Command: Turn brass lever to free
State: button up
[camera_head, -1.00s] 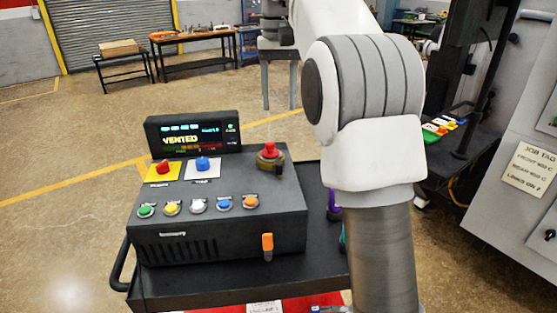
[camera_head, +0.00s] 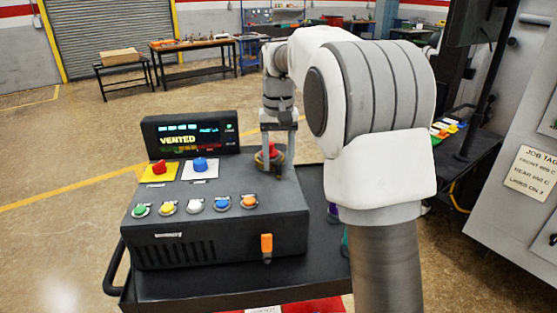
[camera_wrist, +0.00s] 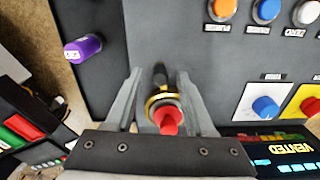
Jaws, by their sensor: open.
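The brass lever (camera_head: 268,153) is on the right of the dark control box's top, a brass base with a red knob. In the wrist view the brass collar (camera_wrist: 152,98) shows under the red knob, with a short dark arm (camera_wrist: 160,75) pointing up in the picture. My gripper (camera_head: 279,160) is over the lever, pointing down. In the wrist view my gripper (camera_wrist: 159,80) is open, one finger on each side of the lever. Whether the fingers touch it I cannot tell. Fingers partly hide the lever in the head view.
The control box (camera_head: 180,250) stands on a black cart. Its screen (camera_head: 190,136) reads VENTED. Red (camera_head: 158,167) and blue (camera_head: 200,164) knobs and a row of coloured buttons sit left of the lever. An orange switch (camera_head: 267,243) is on the front. A purple object (camera_wrist: 83,48) lies beside the box.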

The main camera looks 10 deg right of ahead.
grip_shut()
dwell(1.4)
